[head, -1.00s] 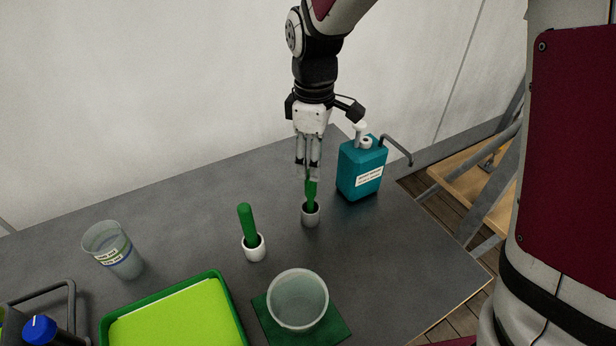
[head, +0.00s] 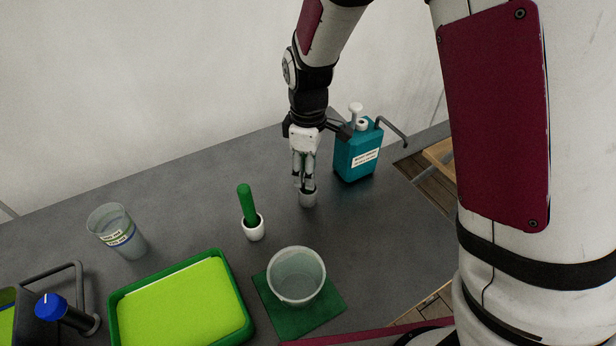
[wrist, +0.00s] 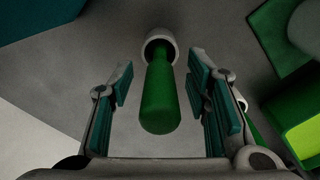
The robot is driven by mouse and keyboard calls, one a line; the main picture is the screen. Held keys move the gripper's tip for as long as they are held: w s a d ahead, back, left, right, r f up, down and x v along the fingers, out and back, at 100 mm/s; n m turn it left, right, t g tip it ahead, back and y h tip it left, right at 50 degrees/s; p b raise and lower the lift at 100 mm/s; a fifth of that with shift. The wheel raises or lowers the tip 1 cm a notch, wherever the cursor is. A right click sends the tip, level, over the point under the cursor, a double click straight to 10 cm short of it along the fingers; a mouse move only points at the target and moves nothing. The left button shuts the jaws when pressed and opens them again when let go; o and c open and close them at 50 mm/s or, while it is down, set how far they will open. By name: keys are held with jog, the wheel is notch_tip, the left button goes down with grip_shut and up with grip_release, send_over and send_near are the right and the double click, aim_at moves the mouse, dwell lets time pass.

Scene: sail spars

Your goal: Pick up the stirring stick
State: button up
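A green stick (wrist: 160,95) stands in a small grey cup (head: 308,199) in front of the teal bottle. In the wrist view it lies between my finger pads, with a gap on both sides, and its far end goes into the cup (wrist: 160,45). My gripper (head: 304,184) points down over this cup and is open around the stick; in the head view the fingers hide most of the stick. A second, thicker green stick (head: 246,203) leans in a white cup (head: 254,229) to the left. I cannot tell which one is the stirring stick by name.
A teal bottle (head: 357,155) with a pump stands close on the right of my gripper. A clear bucket (head: 296,277) sits on a green mat (head: 325,305). A green tray (head: 115,322), a labelled clear cup (head: 117,232) and a blue-knobbed device (head: 48,306) are left.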

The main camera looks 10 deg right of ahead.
grip_shut()
jog(key=shift+r, duration=0.1)
